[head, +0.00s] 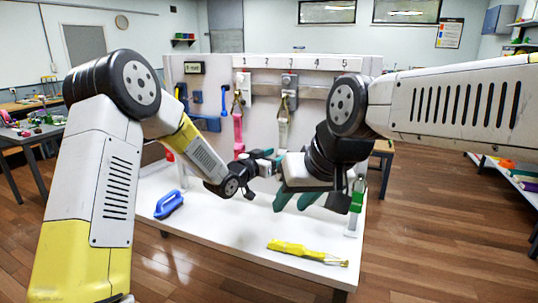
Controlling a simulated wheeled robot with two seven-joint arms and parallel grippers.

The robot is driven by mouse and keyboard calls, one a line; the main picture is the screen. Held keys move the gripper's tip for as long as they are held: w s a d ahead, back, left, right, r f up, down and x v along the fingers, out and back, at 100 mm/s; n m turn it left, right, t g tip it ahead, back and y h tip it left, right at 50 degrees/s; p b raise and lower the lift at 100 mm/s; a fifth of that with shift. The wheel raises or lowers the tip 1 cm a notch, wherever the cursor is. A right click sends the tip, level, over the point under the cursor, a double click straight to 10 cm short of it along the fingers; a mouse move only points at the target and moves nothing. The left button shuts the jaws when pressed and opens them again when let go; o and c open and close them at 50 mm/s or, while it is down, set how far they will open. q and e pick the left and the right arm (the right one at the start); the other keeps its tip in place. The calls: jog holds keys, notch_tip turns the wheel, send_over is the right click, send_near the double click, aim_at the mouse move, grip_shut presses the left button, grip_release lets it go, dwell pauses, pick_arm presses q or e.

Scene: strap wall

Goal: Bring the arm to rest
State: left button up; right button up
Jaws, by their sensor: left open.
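My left gripper (266,161) is in front of the lower part of the white panel, above the table. Its jaws are apart and nothing shows between them. My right gripper (311,202) hangs over the right half of the table, lower than the left one. The two grippers are close together in the picture; I cannot tell the gap in depth.
Wooden floor (430,235) is clear at right.

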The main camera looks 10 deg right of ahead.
pick_arm(q)
jog(key=s+a+r+n+y, duration=0.2)
jog(key=s+a+y, duration=0.1)
jog(key=a, duration=0.5)
jog(key=s+a+r+n+y, duration=0.1)
jog(key=s+a+r+y, duration=0.25)
jog(key=a, duration=0.45)
jog(key=s+a+r+n+y, duration=0.2)
jog(key=s+a+y, duration=0.15)
jog(key=a, duration=0.45)
jog(key=s+a+f+n+g, duration=0.1)
jog(key=s+a, duration=0.3)
jog(key=s, duration=0.8)
jog(key=s+a+n+g+y, duration=0.1)
jog(key=s+a+n+g, duration=0.2)
jog(key=s, duration=1)
jog(key=shift+s+a+f+g, duration=0.3)
jog(key=shift+a+g, duration=0.4)
jog(key=shift+a, duration=0.55)
jog(key=shift+w, duration=0.1)
